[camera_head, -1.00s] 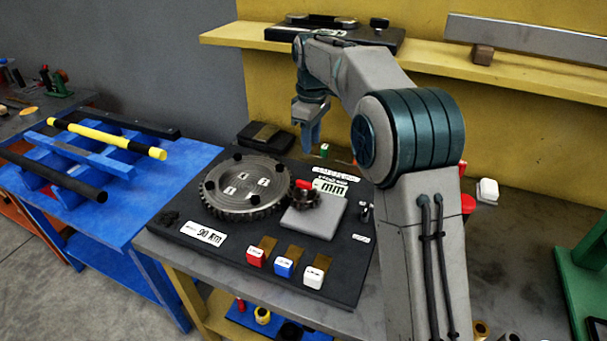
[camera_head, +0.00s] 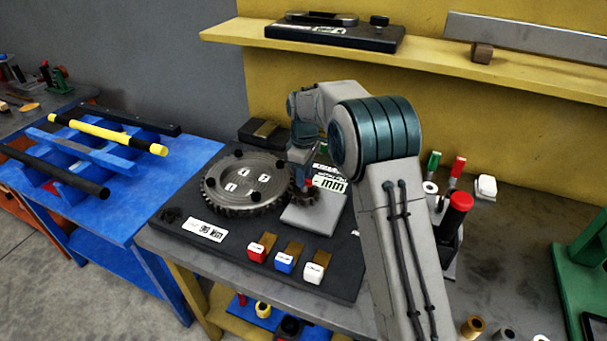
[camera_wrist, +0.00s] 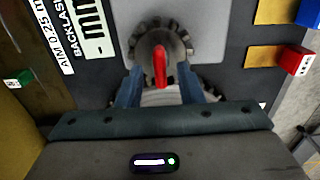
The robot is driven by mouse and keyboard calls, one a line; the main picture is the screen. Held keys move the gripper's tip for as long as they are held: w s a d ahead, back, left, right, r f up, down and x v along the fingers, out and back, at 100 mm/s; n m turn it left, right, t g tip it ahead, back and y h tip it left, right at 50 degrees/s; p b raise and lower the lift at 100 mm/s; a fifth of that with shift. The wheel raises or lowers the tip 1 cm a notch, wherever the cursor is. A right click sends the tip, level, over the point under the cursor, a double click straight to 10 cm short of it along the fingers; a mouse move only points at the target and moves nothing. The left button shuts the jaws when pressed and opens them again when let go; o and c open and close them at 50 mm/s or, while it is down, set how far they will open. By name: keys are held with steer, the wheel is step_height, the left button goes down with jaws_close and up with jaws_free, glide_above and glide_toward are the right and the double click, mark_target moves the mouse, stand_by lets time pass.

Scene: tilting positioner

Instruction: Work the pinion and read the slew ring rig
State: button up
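The rig is a dark base plate (camera_head: 330,283) bearing a large toothed slew ring (camera_head: 245,196) and, at its right, a small pinion (camera_head: 311,197) by a light grey block (camera_head: 312,214). In the wrist view the pinion (camera_wrist: 181,42) has a red upright handle (camera_wrist: 160,66). My gripper (camera_wrist: 160,85) is over the pinion, its two blue fingers apart on either side of the handle, with gaps visible. In the head view my gripper (camera_head: 303,178) hides most of the handle. A backlash display (camera_head: 329,184) marked "mm" sits behind; its digits are not readable.
Red (camera_head: 257,252), blue (camera_head: 285,261) and white (camera_head: 314,272) blocks with brass strips line the plate's front. A red-topped black post (camera_head: 458,204) stands right of my arm. A yellow shelf (camera_head: 430,58) runs behind. The bench at right has free room.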

steer(key=shift+f, duration=0.45)
jaws_close()
steer(key=shift+m, duration=2.3)
jaws_free()
